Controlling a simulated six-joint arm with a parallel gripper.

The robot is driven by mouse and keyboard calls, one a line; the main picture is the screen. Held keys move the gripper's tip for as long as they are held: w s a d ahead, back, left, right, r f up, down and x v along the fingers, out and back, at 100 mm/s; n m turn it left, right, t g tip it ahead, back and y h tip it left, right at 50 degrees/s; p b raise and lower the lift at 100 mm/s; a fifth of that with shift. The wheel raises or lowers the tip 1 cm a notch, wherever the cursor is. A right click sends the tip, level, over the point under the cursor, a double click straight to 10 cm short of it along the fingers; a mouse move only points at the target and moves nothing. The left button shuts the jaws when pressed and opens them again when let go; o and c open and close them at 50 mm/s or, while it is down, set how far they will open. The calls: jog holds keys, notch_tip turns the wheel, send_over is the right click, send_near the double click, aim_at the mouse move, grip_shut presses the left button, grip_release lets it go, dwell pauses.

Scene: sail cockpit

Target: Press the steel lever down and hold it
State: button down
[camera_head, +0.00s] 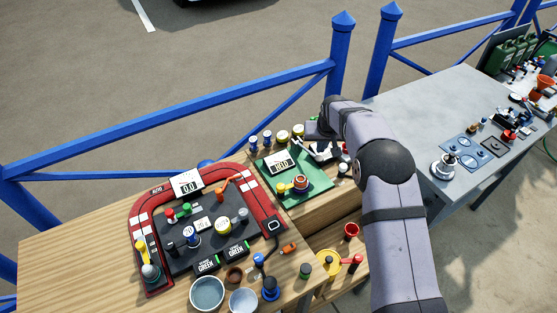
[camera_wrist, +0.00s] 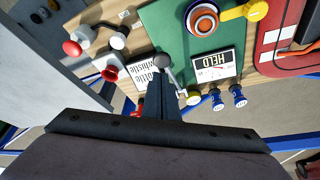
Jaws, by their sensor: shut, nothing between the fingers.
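The steel lever (camera_wrist: 162,61) shows in the wrist view as a grey rounded knob with a short stem, at the edge of the green board (camera_wrist: 170,22). My gripper (camera_wrist: 169,92) is shut and empty, with its fingertips right at the lever's stem. They overlap it in the picture; I cannot tell whether they touch. A white dial marked HELD (camera_wrist: 212,65) stands beside it on the green board, with its needle visible. In the head view my gripper (camera_head: 318,143) is over the right side of the green board (camera_head: 312,187), and the lever is hard to make out there.
A white whistle label (camera_wrist: 146,75) and red and white knobs (camera_wrist: 72,48) lie left of the fingers in the wrist view. Blue and yellow posts (camera_head: 266,138) stand behind the dial. A red-bordered track board (camera_head: 262,198) is left, a grey table (camera_head: 440,110) right.

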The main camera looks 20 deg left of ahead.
jog(key=shift+r+p, duration=0.9)
jog(key=shift+r, duration=0.9)
jog(key=s+d+f+g+h, duration=0.1)
jog(key=s+d+f+g, duration=0.2)
jog(key=s+f, duration=0.5)
jog(key=s+d+f+g+h, duration=0.1)
jog(key=s+d+f+g, duration=0.2)
jog(key=s, duration=0.9)
jog(key=s+d+r+b, duration=0.15)
jog(key=s+d, duration=0.25)
jog(key=s, duration=0.4)
jog(key=s+d+r+m+g, duration=0.1)
jog(key=s+d+r, duration=0.25)
jog(key=s, duration=0.35)
jog(key=s+d+r, duration=0.2)
jog(key=s+d, duration=0.2)
jog(key=s, duration=0.4)
jog(key=w+d+r+m+t+b, duration=0.2)
jog(key=w+d+r, duration=0.1)
jog(key=r, duration=0.1)
jog(key=shift+d+r+t+y, duration=0.15)
jog(key=shift+r+t+y, duration=0.15)
jog(key=shift+r+y, duration=0.1)
